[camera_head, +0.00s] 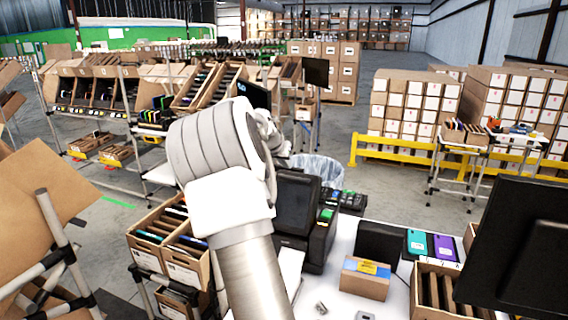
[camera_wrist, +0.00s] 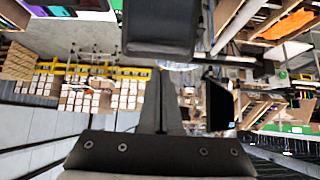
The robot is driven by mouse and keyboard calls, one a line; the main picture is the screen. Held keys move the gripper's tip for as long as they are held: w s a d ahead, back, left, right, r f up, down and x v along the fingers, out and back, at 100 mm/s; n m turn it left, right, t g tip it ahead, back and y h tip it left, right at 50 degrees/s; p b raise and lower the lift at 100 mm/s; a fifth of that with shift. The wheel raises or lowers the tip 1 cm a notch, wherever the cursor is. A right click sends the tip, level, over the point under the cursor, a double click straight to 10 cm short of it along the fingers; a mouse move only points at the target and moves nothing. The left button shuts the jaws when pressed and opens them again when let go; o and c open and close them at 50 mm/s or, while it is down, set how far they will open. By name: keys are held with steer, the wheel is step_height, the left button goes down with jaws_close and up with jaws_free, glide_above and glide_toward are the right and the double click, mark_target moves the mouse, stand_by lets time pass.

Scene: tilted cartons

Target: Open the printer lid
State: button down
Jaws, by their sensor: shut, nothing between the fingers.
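The black printer (camera_head: 300,205) stands on the white table (camera_head: 338,245), just right of my arm. Its raised dark upper panel faces the camera, and a small green part sits on its right side. I cannot tell whether its lid is open. My gripper is hidden behind my arm in the head view. In the wrist view my gripper (camera_wrist: 161,76) is shut and empty, with its two fingers together. A dark panel (camera_wrist: 158,35), probably the printer's, lies just beyond the fingertips. A small gap shows in the picture; I cannot tell the depth.
A small carton (camera_head: 365,279) and phones in teal (camera_head: 417,241) and purple (camera_head: 444,247) are on the table. A dark monitor (camera_head: 515,240) fills the right. Open cartons (camera_head: 180,262) stand left of my arm. A lined bin (camera_head: 320,168) stands behind the printer.

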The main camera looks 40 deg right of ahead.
mark_target(291, 172)
steer(key=p+x, duration=0.1)
steer(key=x, duration=0.6)
steer(key=shift+w+d+f+p, duration=0.1)
steer(key=shift+d+f+p, duration=0.1)
steer(key=shift+p, duration=0.1)
steer(key=shift+f+b, duration=0.15)
steer(key=shift+b, duration=0.25)
